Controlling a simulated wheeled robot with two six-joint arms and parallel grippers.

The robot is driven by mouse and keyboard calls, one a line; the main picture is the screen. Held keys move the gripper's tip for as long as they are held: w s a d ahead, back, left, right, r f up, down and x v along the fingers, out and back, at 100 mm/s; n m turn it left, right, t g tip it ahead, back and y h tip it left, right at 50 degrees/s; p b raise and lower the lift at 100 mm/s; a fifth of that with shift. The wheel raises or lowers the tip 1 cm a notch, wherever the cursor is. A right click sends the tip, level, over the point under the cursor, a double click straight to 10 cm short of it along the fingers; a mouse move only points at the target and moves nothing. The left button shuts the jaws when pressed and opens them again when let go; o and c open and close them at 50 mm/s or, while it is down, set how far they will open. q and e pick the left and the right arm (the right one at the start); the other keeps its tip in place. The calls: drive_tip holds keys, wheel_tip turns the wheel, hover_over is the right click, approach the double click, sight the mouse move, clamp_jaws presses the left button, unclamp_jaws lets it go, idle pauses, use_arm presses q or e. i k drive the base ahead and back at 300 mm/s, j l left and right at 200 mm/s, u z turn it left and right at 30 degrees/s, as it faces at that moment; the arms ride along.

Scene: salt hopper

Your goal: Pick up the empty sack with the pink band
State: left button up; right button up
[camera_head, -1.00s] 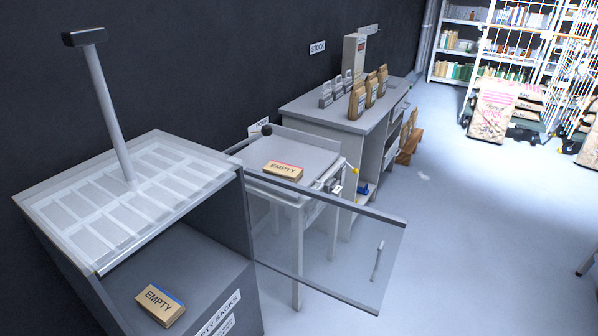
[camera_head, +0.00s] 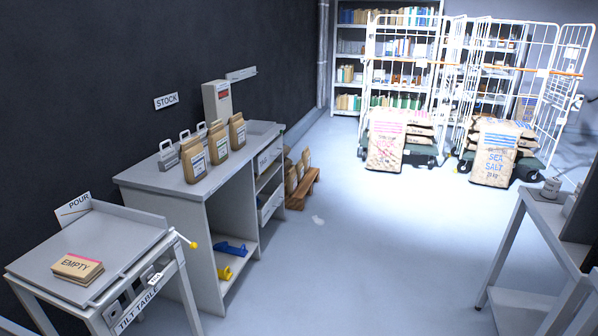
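The empty sack with the pink band (camera_head: 78,268) lies flat on the tilt table (camera_head: 118,228) at the lower left. It is a folded brown sack marked EMPTY, with a pink strip along its far edge. Neither of my grippers shows in the view.
A grey stock bench (camera_head: 150,182) against the dark wall holds several brown paper bags (camera_head: 218,143) and metal weights. Roll cages with large sea salt sacks (camera_head: 494,155) stand at the back. Another table (camera_head: 533,205) is at the right.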

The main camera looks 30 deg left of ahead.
sight(77, 270)
drive_tip(key=i+u, duration=0.35)
drive_tip(key=i, duration=0.15)
drive_tip(key=i+l+u, duration=0.1)
drive_tip(key=i+u, duration=0.2)
drive_tip(key=i, duration=0.2)
drive_tip(key=i+l+u, duration=0.2)
drive_tip(key=i+u, duration=0.15)
drive_tip(key=i, duration=0.15)
